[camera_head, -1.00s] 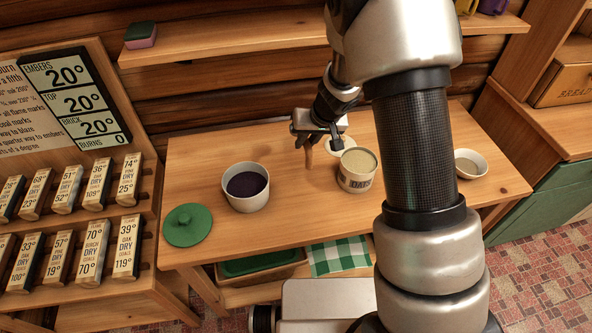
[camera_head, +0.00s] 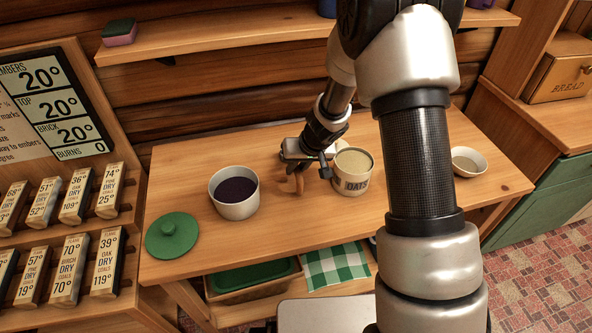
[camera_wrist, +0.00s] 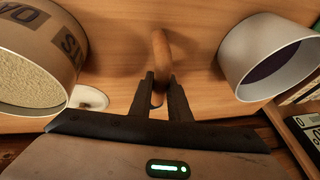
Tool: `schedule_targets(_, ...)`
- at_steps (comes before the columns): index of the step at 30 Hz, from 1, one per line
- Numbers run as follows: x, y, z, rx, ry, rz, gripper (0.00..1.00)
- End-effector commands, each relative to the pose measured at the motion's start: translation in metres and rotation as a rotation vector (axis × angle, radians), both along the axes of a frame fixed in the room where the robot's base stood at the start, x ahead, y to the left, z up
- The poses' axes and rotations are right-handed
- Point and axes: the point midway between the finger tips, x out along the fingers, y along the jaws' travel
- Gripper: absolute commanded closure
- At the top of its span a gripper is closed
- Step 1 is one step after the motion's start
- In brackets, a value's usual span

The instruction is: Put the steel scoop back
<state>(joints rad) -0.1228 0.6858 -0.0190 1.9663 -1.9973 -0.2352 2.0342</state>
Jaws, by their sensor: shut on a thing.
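My gripper (camera_head: 300,166) is shut on a brown wooden handle (camera_wrist: 161,55), between the oats tin and the pot over the table. The handle also shows below the fingers in the head view (camera_head: 298,184). I take it for the scoop's handle; no steel bowl shows clearly, and I cannot tell whether it touches the table. The cream oats tin (camera_head: 352,172) stands open and full of pale oats, just right of my gripper. It shows at the left of the wrist view (camera_wrist: 30,60).
A white pot (camera_head: 236,207) with dark contents stands left of my gripper, its green lid (camera_head: 173,236) beside it. A small white dish (camera_head: 342,146) is partly hidden behind the tin. A white bowl (camera_head: 468,160) stands right of my arm. The wooden table's (camera_head: 270,240) front is clear.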

Motion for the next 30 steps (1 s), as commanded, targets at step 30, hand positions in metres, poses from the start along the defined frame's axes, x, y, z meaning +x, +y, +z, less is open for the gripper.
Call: schedule_targets(30, -0.021, -0.013, 0.062, 0.000, -0.001, 0.002, 0.65)
